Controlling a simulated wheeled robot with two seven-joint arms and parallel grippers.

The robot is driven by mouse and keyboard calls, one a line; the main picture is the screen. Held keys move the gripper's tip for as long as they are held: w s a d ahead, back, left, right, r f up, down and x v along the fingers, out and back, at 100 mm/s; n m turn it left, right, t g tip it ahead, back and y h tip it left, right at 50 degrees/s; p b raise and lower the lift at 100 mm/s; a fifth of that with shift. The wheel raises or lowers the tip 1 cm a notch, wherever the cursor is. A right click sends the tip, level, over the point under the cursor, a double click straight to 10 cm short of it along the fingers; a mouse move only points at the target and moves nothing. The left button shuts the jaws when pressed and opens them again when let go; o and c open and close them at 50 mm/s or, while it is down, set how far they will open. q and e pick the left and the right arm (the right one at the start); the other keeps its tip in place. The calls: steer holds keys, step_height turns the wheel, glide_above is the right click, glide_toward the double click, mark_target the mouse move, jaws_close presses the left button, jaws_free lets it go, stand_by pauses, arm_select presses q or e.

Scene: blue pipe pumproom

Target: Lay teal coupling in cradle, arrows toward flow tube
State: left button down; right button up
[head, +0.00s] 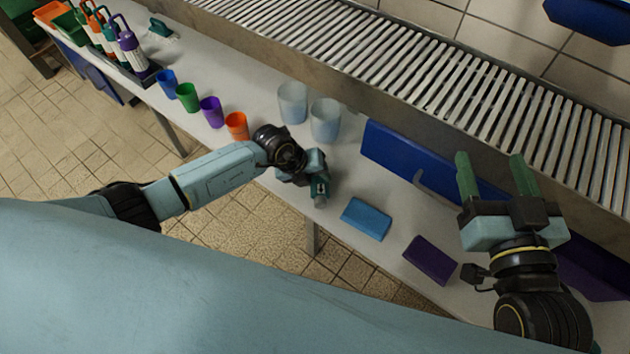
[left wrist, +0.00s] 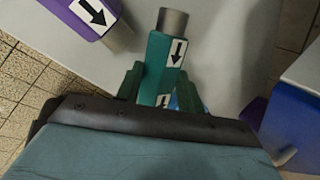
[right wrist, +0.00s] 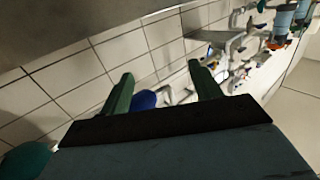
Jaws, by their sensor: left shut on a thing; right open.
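The teal coupling (left wrist: 163,62) is between the fingers of my left gripper (left wrist: 160,88) in the left wrist view. It has a grey end and white labels with black arrows; the arrows point down the picture, away from the grey end. In the head view the coupling (head: 320,187) shows at the tip of my left gripper (head: 304,172), over the near edge of the table, with its grey end toward the bottom. My right gripper (head: 497,178) is open and empty, its fingers pointing up the picture. I cannot make out the cradle or the flow tube.
Several cups, including an orange cup (head: 236,125), stand on the white table (head: 270,165). A blue block (head: 366,218), a purple block (head: 430,260) and a long blue panel (head: 400,152) are to the right. A roller conveyor (head: 400,50) runs behind. Handled bottles (head: 130,45) stand far left.

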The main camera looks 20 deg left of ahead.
mark_target(314, 180)
arm_select(q)
steer(key=shift+f+b, duration=0.35)
steer(key=shift+f, duration=0.45)
arm_select(e)
steer(key=shift+s+a+r+t+y, duration=0.1)
steer(key=shift+r+t+y, duration=0.1)
steer(key=shift+r+t, duration=0.4)
steer(key=shift+s+a+r+t+y, duration=0.1)
steer(key=shift+a+r+t+y, duration=0.2)
steer(key=shift+r, duration=0.45)
steer(key=shift+d+r+t+y, duration=0.1)
steer(key=shift+r+t, duration=0.4)
steer(key=shift+r, duration=0.2)
arm_select(q)
steer(key=c, duration=1.1)
jaws_free()
steer(key=shift+f, duration=0.1)
steer(key=shift+c, duration=0.2)
